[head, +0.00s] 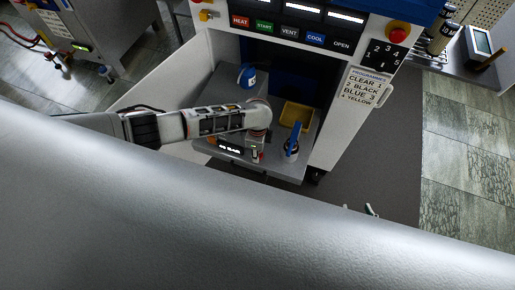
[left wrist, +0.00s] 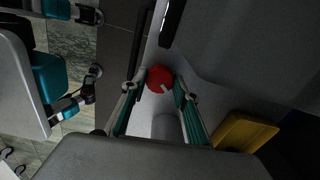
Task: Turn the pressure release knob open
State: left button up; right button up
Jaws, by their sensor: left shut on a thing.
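The red round knob (left wrist: 166,77), with a pale mark on its face, shows in the left wrist view. My left gripper (left wrist: 160,84) has its two fingers on either side of the knob and is shut on it. In the head view my left arm reaches in from the left over the grey shelf; its gripper and the knob are mostly hidden under the wrist. My right gripper (head: 360,209) shows only as small fingertips past my body's edge, apart, with nothing seen between them.
A small lit display (head: 230,147) faces the shelf front. A yellow tray (head: 297,115) and a blue-handled bottle (head: 291,148) stand right of my left wrist. A blue object (head: 247,77) is behind it. The press panel with buttons (head: 290,32) rises above. The floor at right is clear.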

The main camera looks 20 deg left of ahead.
pick_arm(q)
jog(key=n, duration=0.4)
jog(key=shift+s+d+f+n, duration=0.1)
jog(key=shift+s+f+n, duration=0.05)
jog(key=shift+s+n, duration=0.15)
jog(key=shift+n, duration=1.6)
jog(key=shift+w, duration=0.1)
jog(key=o, duration=1.1)
jog(key=shift+w, duration=0.1)
jog(key=shift+r, duration=0.2)
notch_tip(320, 180, up, 12)
jog(key=shift+f, duration=0.1)
